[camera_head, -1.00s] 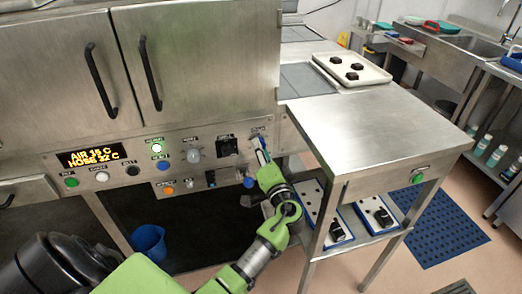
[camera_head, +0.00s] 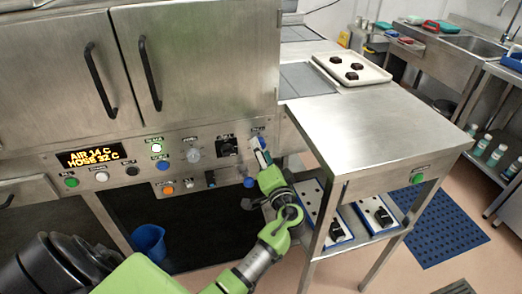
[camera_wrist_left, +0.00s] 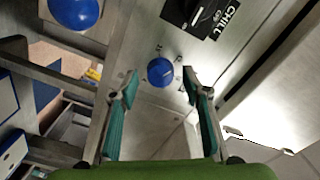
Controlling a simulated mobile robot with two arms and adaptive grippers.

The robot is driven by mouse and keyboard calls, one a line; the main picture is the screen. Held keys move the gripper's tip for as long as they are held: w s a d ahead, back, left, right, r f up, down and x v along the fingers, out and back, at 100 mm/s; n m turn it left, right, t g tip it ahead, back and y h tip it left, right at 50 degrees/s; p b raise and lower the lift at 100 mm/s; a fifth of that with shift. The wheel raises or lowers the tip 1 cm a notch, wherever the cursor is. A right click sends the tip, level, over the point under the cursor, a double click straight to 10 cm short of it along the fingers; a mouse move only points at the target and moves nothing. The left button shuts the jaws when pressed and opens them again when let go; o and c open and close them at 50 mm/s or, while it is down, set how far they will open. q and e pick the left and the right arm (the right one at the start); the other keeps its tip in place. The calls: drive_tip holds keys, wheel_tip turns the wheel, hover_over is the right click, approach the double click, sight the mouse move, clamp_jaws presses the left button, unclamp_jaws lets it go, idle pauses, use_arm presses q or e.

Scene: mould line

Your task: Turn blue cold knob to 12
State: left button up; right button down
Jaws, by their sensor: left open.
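The blue cold knob (camera_head: 258,142) is at the upper right of the steel control panel, right of the black CHILL knob (camera_head: 228,146). In the wrist view, the small blue knob (camera_wrist_left: 160,72) has marks around it, too small to read. My left gripper (camera_head: 263,158) is open just in front of and below this knob. In the wrist view, its teal fingertips (camera_wrist_left: 160,82) stand either side of the knob with gaps, apparently not touching it. The display (camera_head: 92,157) reads AIR 14 C, HOSE 32 C. My right gripper is out of view.
A second blue knob (camera_head: 249,182) sits lower on the panel, close to my left fingers; it looks large in the wrist view (camera_wrist_left: 75,10). A steel side table (camera_head: 370,130) stands close at right. A blue bucket (camera_head: 149,240) is under the panel.

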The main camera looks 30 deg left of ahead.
use_arm(q)
drive_tip(key=v, duration=1.1)
